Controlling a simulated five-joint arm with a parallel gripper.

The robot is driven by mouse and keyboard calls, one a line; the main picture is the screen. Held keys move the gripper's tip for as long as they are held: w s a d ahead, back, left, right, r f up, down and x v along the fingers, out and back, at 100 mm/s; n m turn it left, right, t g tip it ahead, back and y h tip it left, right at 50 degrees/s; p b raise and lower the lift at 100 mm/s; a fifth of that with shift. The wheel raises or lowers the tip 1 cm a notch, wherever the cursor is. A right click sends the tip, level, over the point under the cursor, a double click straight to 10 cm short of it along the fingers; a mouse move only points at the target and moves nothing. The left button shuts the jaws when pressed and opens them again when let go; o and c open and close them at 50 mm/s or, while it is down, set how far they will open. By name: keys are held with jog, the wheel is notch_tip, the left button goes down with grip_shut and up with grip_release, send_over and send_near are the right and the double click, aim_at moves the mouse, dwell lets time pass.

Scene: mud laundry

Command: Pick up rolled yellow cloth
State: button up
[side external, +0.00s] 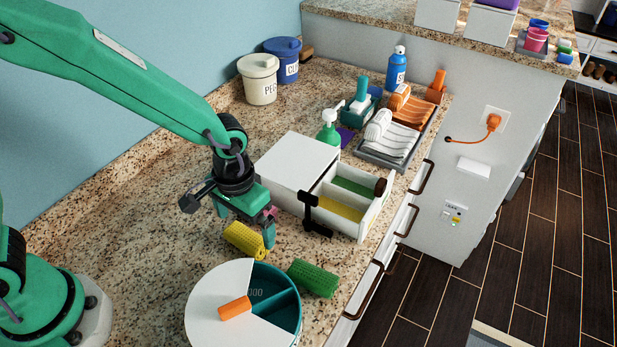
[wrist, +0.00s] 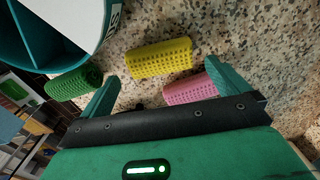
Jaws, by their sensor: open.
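The rolled yellow cloth (side external: 244,239) lies on the speckled counter, just below my gripper (side external: 244,222). In the wrist view the yellow cloth (wrist: 160,58) lies between and slightly beyond the fingertips of my gripper (wrist: 161,72). My gripper is open and empty. I cannot tell whether a finger touches the cloth. A rolled pink cloth (wrist: 190,90) lies beside the yellow one, partly hidden by my gripper. A rolled green cloth (side external: 314,278) lies apart to the right; it also shows in the wrist view (wrist: 74,83).
A white box with an open compartmented drawer (side external: 365,219) stands behind right. The counter left of my gripper is clear.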

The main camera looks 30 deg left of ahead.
aim_at(247, 233)
jog(key=shift+w+f, duration=0.1)
jog(key=shift+f, duration=2.3)
jog(key=shift+c, duration=0.4)
jog(key=c, duration=0.8)
jog(key=shift+r, duration=0.2)
jog(key=shift+r, duration=4.85)
